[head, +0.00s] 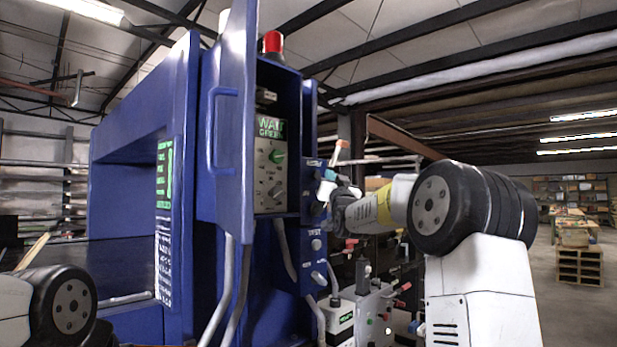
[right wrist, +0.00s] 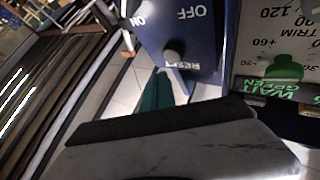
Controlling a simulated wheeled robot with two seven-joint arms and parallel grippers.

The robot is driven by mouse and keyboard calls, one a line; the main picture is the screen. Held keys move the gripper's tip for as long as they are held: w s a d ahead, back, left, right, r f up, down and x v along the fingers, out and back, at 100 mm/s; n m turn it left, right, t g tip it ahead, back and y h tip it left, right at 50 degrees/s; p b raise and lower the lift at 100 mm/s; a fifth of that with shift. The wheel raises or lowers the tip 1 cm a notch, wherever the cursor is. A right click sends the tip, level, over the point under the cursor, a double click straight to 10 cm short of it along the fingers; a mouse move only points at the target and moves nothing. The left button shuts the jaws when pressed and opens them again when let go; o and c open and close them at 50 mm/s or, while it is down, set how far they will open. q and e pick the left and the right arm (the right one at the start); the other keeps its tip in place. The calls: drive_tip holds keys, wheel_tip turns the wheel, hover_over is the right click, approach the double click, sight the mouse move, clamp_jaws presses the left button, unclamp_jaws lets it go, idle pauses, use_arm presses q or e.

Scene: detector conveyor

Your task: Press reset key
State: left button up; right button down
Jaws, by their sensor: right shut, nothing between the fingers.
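The reset key (right wrist: 174,52) is a dark round knob on a blue panel in the right wrist view, beside the white RESET lettering. My right gripper (right wrist: 157,90) shows there as narrow teal fingertips, shut and empty, just below the key's panel edge in the picture; I cannot tell whether they touch it. In the head view the right gripper (head: 326,188) is at the upper part of the blue side panel (head: 305,262) and partly covers its upper controls. I cannot pick out the reset key there. My left arm shows at the lower left, its gripper out of view.
The blue detector (head: 181,100) has its door (head: 234,130) open beside a grey control panel (head: 265,195) with a green knob. A red lamp (head: 272,42) stands on top. Grey boxes with fittings (head: 372,310) stand below the right arm. Open floor lies at right.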

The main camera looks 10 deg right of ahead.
drive_tip(key=s+d, duration=0.2)
drive_tip(key=s, duration=0.1)
drive_tip(key=shift+d, duration=0.15)
idle(0.7)
drive_tip(key=s+a+f+n+g, duration=0.1)
drive_tip(key=s+a+f+g, duration=0.2)
drive_tip(key=s+f, duration=0.8)
drive_tip(key=s+a+f+n+g+y, duration=0.1)
drive_tip(key=s+a+f+g, duration=0.1)
drive_tip(key=s+f+g, duration=0.6)
drive_tip(key=s+a+f+n+g+y, duration=0.1)
drive_tip(key=s+a+f+g, duration=0.2)
drive_tip(key=s+f, duration=1.3)
drive_tip(key=s+g, duration=0.3)
drive_tip(key=s, duration=0.4)
drive_tip(key=shift+a+f, duration=0.25)
drive_tip(key=shift+a, duration=0.1)
